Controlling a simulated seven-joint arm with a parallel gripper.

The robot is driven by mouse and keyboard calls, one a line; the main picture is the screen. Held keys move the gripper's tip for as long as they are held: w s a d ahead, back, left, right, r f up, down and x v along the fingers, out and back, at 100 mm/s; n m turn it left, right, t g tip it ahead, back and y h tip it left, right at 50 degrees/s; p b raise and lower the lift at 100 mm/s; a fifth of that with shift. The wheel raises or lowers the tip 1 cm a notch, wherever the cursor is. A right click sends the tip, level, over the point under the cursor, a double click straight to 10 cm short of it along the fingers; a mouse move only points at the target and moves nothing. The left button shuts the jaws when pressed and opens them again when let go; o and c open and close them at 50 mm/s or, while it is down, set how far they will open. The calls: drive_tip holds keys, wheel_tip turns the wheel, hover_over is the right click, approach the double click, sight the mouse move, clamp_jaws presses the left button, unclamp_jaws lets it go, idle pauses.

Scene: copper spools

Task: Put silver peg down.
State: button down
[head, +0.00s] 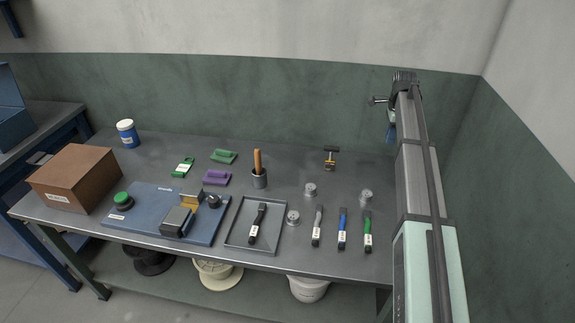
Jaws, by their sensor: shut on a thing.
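My gripper (391,122) is raised high at the right, near the back wall and above the table's back right part. My own arm hides much of it, and its fingers are small and hard to make out. It is shut on a small silver piece (379,100), apparently the silver peg, which sticks out to the left with a knob-like end. It is clear of the table (200,146). I cannot tell the peg's full shape or how the fingers sit on it.
Several small silver metal pieces (310,190) and labelled handles (342,229) stand or lie at the table's right. A grey tray (279,227) holds a black handle. A blue board (150,214) and a brown box (75,178) are at left. The back right tabletop is mostly clear.

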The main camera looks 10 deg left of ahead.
drive_tip(key=w+a, duration=0.2)
drive_tip(key=a, duration=1.7)
hover_over(285, 165)
wheel_tip(285, 165, down, 4)
drive_tip(key=f, duration=0.1)
drive_tip(key=shift+w+f, duration=0.1)
drive_tip(key=shift+f, duration=5.05)
drive_tip(key=shift+f, duration=0.15)
drive_tip(key=c, duration=0.9)
unclamp_jaws()
wheel_tip(285, 165, up, 12)
drive_tip(key=shift+r, duration=0.2)
